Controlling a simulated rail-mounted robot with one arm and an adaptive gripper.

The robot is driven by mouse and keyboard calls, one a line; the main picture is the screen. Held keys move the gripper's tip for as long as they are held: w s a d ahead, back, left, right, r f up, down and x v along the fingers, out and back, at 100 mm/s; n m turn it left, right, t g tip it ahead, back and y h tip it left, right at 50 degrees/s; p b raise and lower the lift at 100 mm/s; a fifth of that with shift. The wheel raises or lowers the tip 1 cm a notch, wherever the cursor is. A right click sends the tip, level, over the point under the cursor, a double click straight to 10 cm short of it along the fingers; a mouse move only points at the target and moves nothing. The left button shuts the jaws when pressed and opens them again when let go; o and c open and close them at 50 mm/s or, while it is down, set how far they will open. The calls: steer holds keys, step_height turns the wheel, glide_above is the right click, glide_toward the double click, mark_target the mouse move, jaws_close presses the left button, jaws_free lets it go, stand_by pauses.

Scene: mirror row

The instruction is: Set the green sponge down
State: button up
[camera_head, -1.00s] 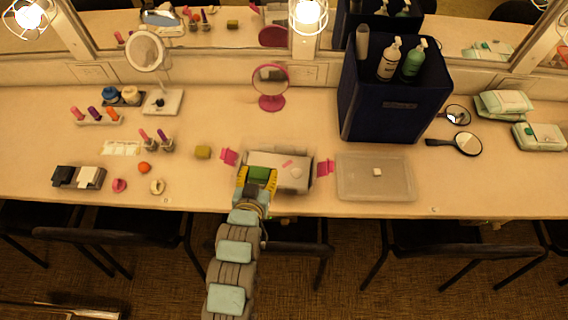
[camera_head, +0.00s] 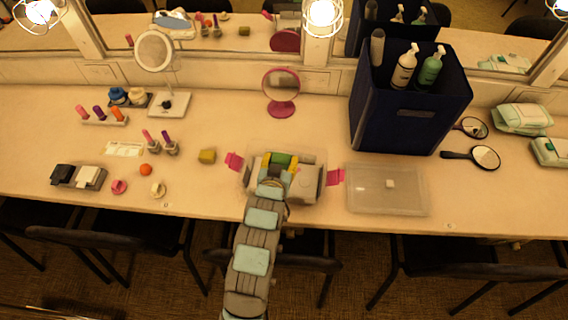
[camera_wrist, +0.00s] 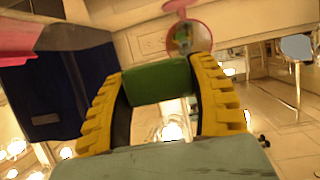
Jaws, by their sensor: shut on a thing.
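The green sponge (camera_head: 281,159) is a small green block between the yellow fingers of my gripper (camera_head: 278,165). In the wrist view the sponge (camera_wrist: 160,81) spans the gap between the two ribbed yellow fingers, and my gripper (camera_wrist: 157,100) is shut on it. In the head view my gripper is over the clear bin with pink handles (camera_head: 325,160), near the counter's front edge. I cannot tell the sponge's exact height above the bin. My gripper hides part of the bin's inside.
A clear shallow tray (camera_head: 405,201) lies right of the bin with a small pale piece on it. A yellow block (camera_head: 207,156) sits left. A pink mirror (camera_head: 281,92) and a dark blue caddy (camera_head: 400,130) with bottles stand behind. Counter between mirror and bin is clear.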

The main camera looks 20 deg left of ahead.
mark_target(284, 160)
steer(key=shift+w+f, duration=0.9)
steer(key=shift+f, duration=0.1)
steer(key=shift+w+f+p, duration=0.3)
steer(key=shift+w+f, duration=0.05)
steer(key=shift+f, duration=0.25)
step_height(284, 160, down, 3)
steer(key=shift+s+r+p, duration=0.1)
steer(key=shift+r+p, duration=0.05)
steer(key=shift+p, duration=0.2)
steer(key=shift+f+b, duration=0.35)
steer(key=shift+f, duration=0.25)
steer(key=o, duration=0.8)
